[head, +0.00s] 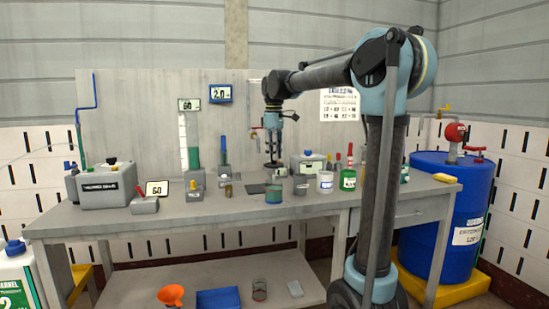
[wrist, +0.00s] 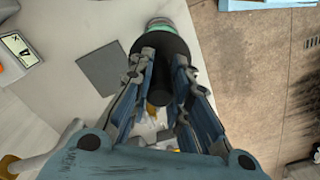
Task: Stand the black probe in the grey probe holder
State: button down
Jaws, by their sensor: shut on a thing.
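My gripper (head: 272,163) hangs above the bench, right of its middle, with its fingers pointing down. In the wrist view my gripper (wrist: 163,62) is shut on the black probe (wrist: 161,88), a dark shaft with a wider round black part near the fingertips. A greenish round thing (wrist: 158,24) shows just beyond that black part. Whether the two touch cannot be told. In the head view a small grey-green block (head: 274,194) stands below the gripper. I cannot tell surely which grey piece is the probe holder.
A dark flat square (wrist: 103,69) lies left of the gripper. A blue drum (head: 440,210) stands at right.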

jog(key=shift+r, duration=1.9)
